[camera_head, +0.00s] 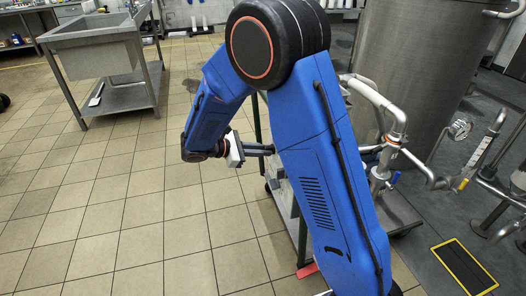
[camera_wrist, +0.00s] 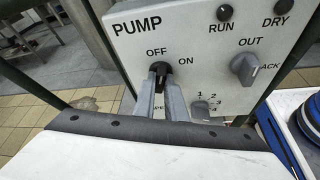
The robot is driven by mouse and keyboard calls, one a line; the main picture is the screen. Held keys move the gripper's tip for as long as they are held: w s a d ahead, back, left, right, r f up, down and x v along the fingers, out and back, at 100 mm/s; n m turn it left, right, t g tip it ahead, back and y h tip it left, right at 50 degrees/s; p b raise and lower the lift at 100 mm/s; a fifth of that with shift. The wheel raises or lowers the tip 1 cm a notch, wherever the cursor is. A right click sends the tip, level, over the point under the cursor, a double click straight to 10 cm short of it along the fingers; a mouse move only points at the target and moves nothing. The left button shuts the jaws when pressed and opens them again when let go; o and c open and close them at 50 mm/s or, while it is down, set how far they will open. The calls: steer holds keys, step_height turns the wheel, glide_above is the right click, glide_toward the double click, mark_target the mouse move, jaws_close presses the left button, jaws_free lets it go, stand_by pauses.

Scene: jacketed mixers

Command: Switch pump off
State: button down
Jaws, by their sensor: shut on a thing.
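The pump switch (camera_wrist: 159,67) is a small black knob on a pale panel (camera_wrist: 200,45) marked PUMP, with OFF at its upper left and ON at its right. My gripper (camera_wrist: 161,77) is shut on the knob, one finger on each side. The fingers hide part of the knob, and I cannot tell exactly which label it points to. In the head view my gripper (camera_head: 258,150) reaches toward the panel, which is mostly hidden behind my blue arm.
A grey OUT/BACK knob (camera_wrist: 244,68) and a smaller numbered selector (camera_wrist: 201,108) sit right of the switch. RUN (camera_wrist: 224,12) and DRY (camera_wrist: 282,6) lamps are above. A steel tank (camera_head: 420,70) and pipes (camera_head: 395,125) stand right; open tiled floor lies left.

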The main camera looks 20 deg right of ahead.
steer(key=shift+w+n+g, duration=0.1)
steer(key=shift+n+g, duration=0.6)
steer(key=shift+n, duration=0.4)
steer(key=c, duration=1.8)
jaws_free()
steer(key=v, duration=1.7)
steer(key=shift+w+a, duration=0.15)
steer(key=shift+w, duration=0.05)
steer(key=shift+r, duration=0.1)
